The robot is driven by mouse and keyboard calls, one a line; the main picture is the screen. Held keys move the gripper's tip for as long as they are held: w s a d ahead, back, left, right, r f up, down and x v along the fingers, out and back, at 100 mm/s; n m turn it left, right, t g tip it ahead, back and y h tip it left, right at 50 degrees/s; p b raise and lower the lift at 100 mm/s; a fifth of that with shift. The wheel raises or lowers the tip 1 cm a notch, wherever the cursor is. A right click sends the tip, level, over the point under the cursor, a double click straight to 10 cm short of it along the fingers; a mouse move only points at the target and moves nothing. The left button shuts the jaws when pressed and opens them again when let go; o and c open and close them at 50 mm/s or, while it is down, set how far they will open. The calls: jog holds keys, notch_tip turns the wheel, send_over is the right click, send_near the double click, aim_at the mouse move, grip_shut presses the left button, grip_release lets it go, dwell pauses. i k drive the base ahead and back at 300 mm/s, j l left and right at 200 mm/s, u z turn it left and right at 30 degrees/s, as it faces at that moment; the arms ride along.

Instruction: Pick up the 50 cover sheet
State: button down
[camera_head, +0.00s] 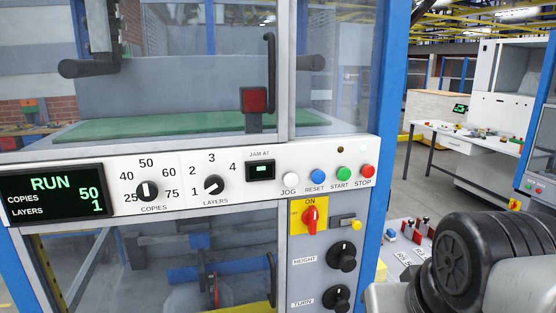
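No 50 cover sheet can be made out in this view. The number 50 shows on the stacker's display (52,194), which reads RUN, copies 50, layers 1. It is also printed above the copies knob (148,191), whose white mark points up towards it. My gripper's fingers are not in view. A black ribbed round part and grey casing of my arm fill the lower right corner, in front of the machine's right side.
The stacker's control panel (330,160) spans the front, with layers knob (214,185) and coloured buttons. Clear doors with black handles (271,75) sit above and below. A red switch (310,216) is below. A white table (465,136) with small items stands behind right, across open floor.

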aim_at(402, 256)
jog(key=l+z, duration=0.1)
jog(key=l, duration=0.25)
jog(key=i+l+z, duration=0.1)
jog(key=l, duration=0.3)
jog(key=i+l+z, duration=0.1)
jog(key=l, duration=0.25)
jog(key=i+l+z, duration=0.1)
jog(key=l, duration=0.25)
jog(key=i, duration=0.05)
